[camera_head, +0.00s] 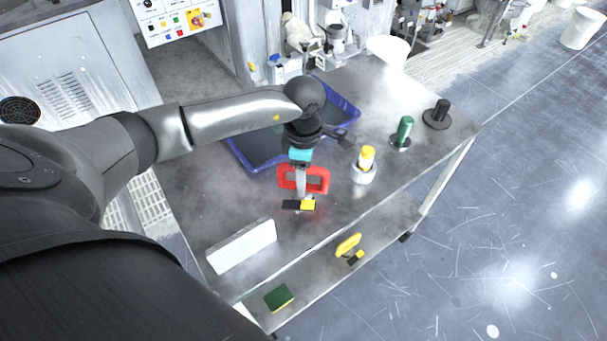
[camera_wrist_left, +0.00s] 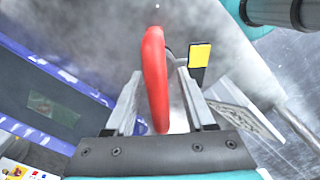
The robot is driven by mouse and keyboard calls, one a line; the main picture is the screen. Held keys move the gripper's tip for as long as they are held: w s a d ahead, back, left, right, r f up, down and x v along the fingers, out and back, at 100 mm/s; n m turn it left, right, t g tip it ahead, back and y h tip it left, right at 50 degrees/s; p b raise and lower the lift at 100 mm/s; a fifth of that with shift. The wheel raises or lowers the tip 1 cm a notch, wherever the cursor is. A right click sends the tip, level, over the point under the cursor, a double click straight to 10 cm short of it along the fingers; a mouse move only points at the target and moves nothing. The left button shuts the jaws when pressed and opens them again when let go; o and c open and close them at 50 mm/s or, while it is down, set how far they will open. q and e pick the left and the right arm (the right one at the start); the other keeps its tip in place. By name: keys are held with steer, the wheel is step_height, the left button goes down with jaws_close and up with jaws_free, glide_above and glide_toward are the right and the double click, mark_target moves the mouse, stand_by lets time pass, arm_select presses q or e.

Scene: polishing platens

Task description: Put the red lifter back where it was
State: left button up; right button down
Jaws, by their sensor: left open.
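The red lifter (camera_head: 322,181), a red loop handle, is on the metal bench near its front edge. My left gripper (camera_head: 301,182) reaches it from above. In the left wrist view the red handle (camera_wrist_left: 155,75) stands between the two spread fingers of the left gripper (camera_wrist_left: 160,105), with a gap on the right; contact on the left is unclear. A black and yellow piece (camera_head: 305,205) shows just in front of the handle; I cannot tell whether it belongs to the lifter. The lifter's underside is hidden. My right gripper is not in view.
A blue tray (camera_head: 345,97) lies behind the gripper. A white block (camera_head: 241,246) is at front left. A yellow-topped container (camera_head: 366,165), a green-handled piece (camera_head: 404,132) and a black one (camera_head: 438,115) stand to the right. The lower shelf holds a yellow handle (camera_head: 348,245) and a sponge (camera_head: 279,298).

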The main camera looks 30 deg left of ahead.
arm_select(q)
step_height(320, 180, up, 12)
steer(key=shift+f+p, duration=0.1)
steer(key=shift+p, duration=0.2)
stand_by(0.5)
